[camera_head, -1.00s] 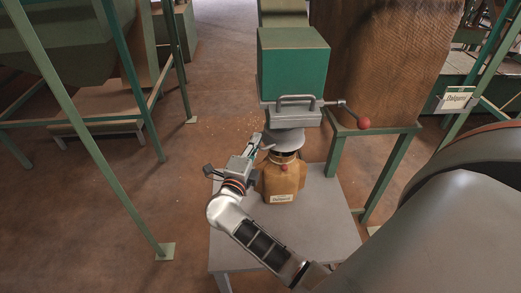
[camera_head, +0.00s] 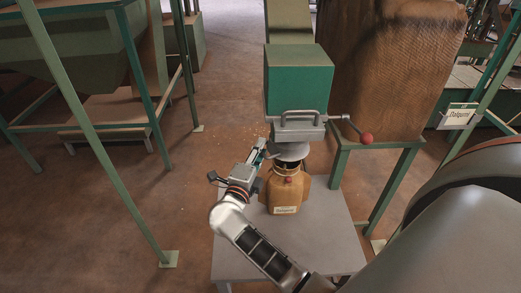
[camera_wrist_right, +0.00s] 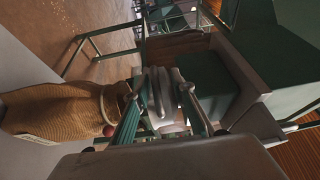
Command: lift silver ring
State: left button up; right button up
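The silver ring (camera_head: 291,150) is a pale grey collar under the green hopper box (camera_head: 298,80), above the neck of a brown sack (camera_head: 286,190). In the right wrist view, grey rounded metal that looks like the ring (camera_wrist_right: 160,92) lies between the fingers. My right gripper (camera_head: 262,150) is left of the ring and close to it in the head view. Its two fingers also show in the right wrist view (camera_wrist_right: 160,110), spread apart with a gap between them. I cannot tell whether either finger touches the ring. My left gripper is not in view.
The sack stands on a grey table (camera_head: 330,235). A crank with a red knob (camera_head: 366,138) sticks out right of the hopper. A large brown sack (camera_head: 385,70) stands on a green frame at right. Green posts stand at left, with open floor between.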

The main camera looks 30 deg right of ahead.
jog(key=v, duration=0.7)
jog(key=shift+a, duration=0.15)
jog(key=shift+s+r, duration=0.1)
jog(key=s+a+r+n+t+y+p, duration=0.1)
jog(key=a+r+n+t+y, duration=0.35)
jog(key=n+t, duration=0.5)
jog(key=s+a+f+n+y+p, duration=0.2)
jog(key=s+a+f+n+y, duration=0.2)
jog(key=a+f+n+y, duration=0.6)
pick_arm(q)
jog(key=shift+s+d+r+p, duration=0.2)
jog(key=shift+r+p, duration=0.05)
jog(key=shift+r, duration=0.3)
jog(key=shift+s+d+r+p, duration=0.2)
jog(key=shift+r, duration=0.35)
pick_arm(e)
jog(key=s+d+f+n+g+y, duration=0.3)
jog(key=s+f+n+g, duration=0.7)
jog(key=s, duration=0.7)
notch_tip(320, 180, down, 5)
jog(key=n, duration=0.3)
jog(key=shift+d, duration=0.25)
